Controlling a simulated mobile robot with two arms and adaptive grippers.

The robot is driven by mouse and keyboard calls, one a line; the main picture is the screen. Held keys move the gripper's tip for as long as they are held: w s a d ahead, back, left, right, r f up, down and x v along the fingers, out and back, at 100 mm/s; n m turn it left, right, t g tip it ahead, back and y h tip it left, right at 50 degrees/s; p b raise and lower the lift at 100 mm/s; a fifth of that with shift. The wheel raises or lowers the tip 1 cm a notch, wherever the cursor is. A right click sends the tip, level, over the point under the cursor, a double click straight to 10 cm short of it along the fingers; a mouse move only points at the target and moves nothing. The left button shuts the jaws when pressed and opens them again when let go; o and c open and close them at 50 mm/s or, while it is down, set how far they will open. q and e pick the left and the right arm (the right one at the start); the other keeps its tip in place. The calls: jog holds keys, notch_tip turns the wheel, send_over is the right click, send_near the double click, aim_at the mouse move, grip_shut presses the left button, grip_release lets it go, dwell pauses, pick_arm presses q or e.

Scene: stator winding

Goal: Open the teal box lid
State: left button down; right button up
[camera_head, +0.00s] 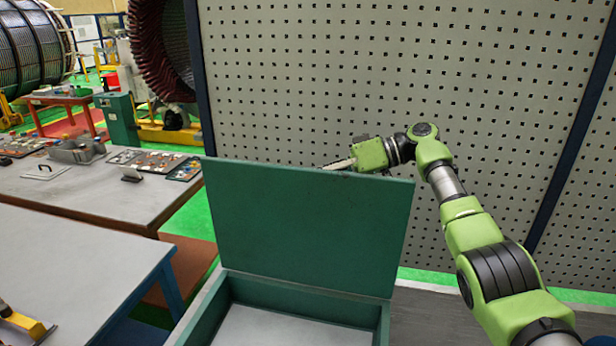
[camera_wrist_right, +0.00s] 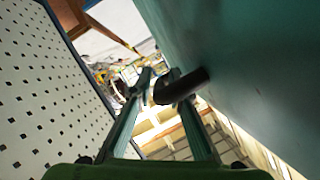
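The teal box (camera_head: 205,318) stands at the bottom centre of the head view, with its pale floor showing. Its lid (camera_head: 305,225) is raised, standing about upright along the back edge. My right gripper (camera_head: 338,164) is behind the lid's top edge, its fingertips partly hidden by the lid. In the right wrist view the lid (camera_wrist_right: 245,70) fills the right side, and a dark curved handle (camera_wrist_right: 185,86) comes off it to the fingertips of my right gripper (camera_wrist_right: 160,78). The fingers are apart around the handle's end; I cannot tell if they grip it. My left gripper is not in view.
A grey perforated panel (camera_head: 470,80) stands behind the lid and arm. To the left are a light table (camera_head: 70,265) with blue legs and a workbench (camera_head: 110,195) holding trays of small parts. A yellow item (camera_head: 25,325) shows at the bottom left.

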jog(key=shift+w, duration=0.1)
jog(key=shift+d+r, duration=0.1)
jog(key=shift+d, duration=0.05)
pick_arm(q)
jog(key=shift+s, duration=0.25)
pick_arm(e)
jog(key=v, duration=1.1)
jog(key=shift+d, duration=0.35)
